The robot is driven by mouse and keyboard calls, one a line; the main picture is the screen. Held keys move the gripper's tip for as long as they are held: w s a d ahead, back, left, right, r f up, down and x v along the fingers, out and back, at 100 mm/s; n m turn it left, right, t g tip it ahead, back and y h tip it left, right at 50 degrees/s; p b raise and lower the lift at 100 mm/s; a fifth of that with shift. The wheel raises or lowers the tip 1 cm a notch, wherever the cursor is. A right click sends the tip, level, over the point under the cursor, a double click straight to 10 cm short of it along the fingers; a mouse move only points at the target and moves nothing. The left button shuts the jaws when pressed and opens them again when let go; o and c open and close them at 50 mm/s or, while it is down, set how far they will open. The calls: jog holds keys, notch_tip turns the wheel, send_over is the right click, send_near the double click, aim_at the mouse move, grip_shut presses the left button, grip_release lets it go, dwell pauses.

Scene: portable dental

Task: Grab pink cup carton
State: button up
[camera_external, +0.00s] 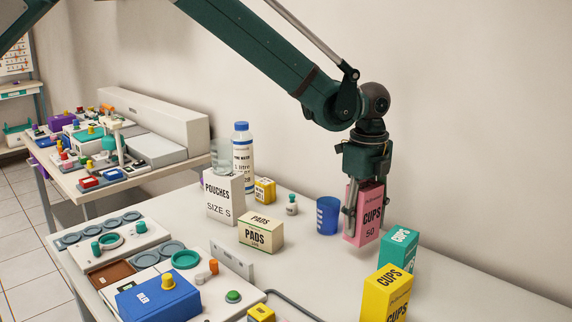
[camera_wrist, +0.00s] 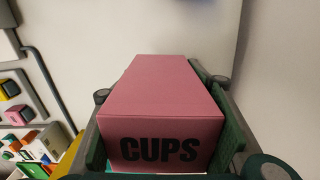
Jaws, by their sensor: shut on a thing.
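The pink cup carton (camera_external: 370,214) is upright, marked "CUPS" and "50", on the right of the external view. My gripper (camera_external: 364,200) points down and is shut on the carton, with its fingers along the carton's sides. In the wrist view the pink carton (camera_wrist: 160,100) fills the middle, its "CUPS" face towards the camera, with a green finger pad (camera_wrist: 222,110) against its right side. The carton's bottom appears slightly above the table, with a faint shadow below; the exact gap is hard to tell.
A teal cups carton (camera_external: 398,250) and a yellow cups carton (camera_external: 386,294) stand in front and right of the pink one. A blue cup (camera_external: 328,216) stands close on its left. A pads box (camera_external: 261,233) and a pouches box (camera_external: 224,198) stand further left. The wall is behind.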

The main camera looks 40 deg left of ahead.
aim_at(364, 202)
jog(key=shift+r, duration=2.35)
jog(key=shift+r, duration=0.1)
